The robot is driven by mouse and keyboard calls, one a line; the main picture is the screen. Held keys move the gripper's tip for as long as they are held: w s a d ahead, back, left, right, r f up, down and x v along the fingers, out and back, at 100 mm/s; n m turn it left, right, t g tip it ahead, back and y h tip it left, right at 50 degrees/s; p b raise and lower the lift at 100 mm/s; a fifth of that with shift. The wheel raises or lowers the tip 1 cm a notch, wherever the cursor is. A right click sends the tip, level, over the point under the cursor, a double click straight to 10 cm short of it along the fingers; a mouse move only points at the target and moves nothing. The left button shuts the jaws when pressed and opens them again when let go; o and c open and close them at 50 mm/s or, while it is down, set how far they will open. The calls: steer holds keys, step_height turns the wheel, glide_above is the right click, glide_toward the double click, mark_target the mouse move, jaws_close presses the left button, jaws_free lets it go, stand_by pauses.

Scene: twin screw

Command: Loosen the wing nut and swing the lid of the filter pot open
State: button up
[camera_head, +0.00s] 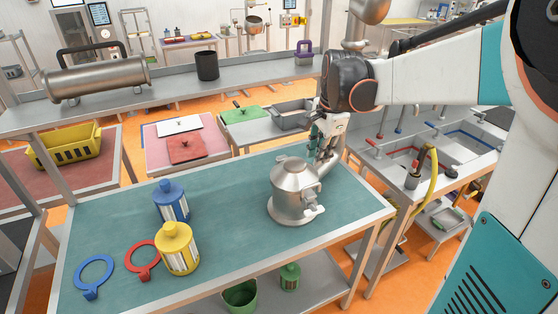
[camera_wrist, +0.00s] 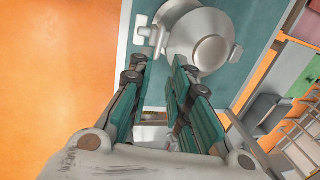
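The filter pot (camera_head: 293,187) is a metal vessel with a domed, stepped lid. It stands upright on the right part of the green tabletop with the lid down. The wrist view shows the lid from above (camera_wrist: 208,50). A metal fitting with a cross-shaped end, which looks like the wing nut (camera_wrist: 148,33), juts from the pot's side there. Metal fittings also show at the pot's right front in the head view (camera_head: 314,209). My gripper (camera_head: 322,158) is beside the pot's right rear, pointing down. Its teal fingers are apart and empty (camera_wrist: 160,66), with the fitting just beyond the tips.
A sink bench (camera_head: 440,150) stands to the right.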

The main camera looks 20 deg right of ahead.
mark_target(311, 187)
steer(key=f, duration=0.4)
steer(key=w+f+b, duration=0.1)
steer(key=f, duration=0.3)
steer(key=w+f+b, duration=0.1)
steer(key=f, duration=0.3)
steer(key=shift+w+f, duration=0.2)
steer(key=shift+w, duration=0.05)
jaws_close()
